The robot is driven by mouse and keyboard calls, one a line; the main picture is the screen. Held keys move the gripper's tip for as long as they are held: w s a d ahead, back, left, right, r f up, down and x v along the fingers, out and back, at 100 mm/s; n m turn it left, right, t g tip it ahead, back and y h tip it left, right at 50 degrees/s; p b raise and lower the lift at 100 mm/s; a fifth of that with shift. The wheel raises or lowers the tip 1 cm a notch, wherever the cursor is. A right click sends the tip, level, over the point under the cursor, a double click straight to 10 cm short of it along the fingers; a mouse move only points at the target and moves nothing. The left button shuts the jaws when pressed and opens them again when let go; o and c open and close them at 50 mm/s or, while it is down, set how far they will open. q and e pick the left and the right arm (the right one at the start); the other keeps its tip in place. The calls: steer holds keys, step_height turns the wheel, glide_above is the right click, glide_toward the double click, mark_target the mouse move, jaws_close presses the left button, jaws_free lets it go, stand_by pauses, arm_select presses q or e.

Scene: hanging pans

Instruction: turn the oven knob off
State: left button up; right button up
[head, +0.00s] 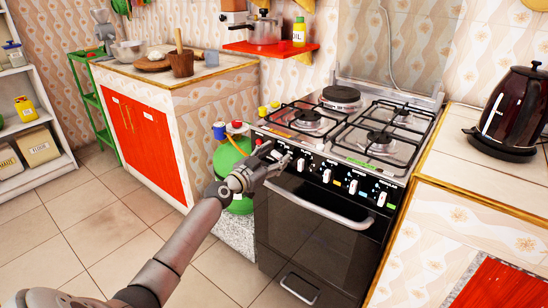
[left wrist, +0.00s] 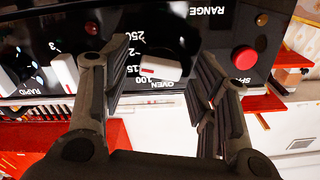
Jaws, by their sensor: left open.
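The stove (head: 320,215) stands in the middle of the head view, with a dark front panel bearing a row of white knobs. My left gripper (head: 273,157) is at the left end of this panel and covers part of it. In the left wrist view, which shows the panel upside down, the white oven knob (left wrist: 148,67) has a red mark and temperature numbers beside it. It sits between the two open fingers of my left gripper (left wrist: 160,88), with space visible on both sides. Its depth between the fingers is hard to tell.
A neighbouring white knob (left wrist: 65,72) and a red button (left wrist: 243,58) flank the oven knob. The oven door handle (head: 318,203) juts out below the panel. A green gas cylinder (head: 232,160) stands left of the stove. A dark kettle (head: 510,108) is on the right counter.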

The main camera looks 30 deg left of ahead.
arm_select(q)
steer(key=shift+w, duration=0.2)
steer(key=c, duration=1)
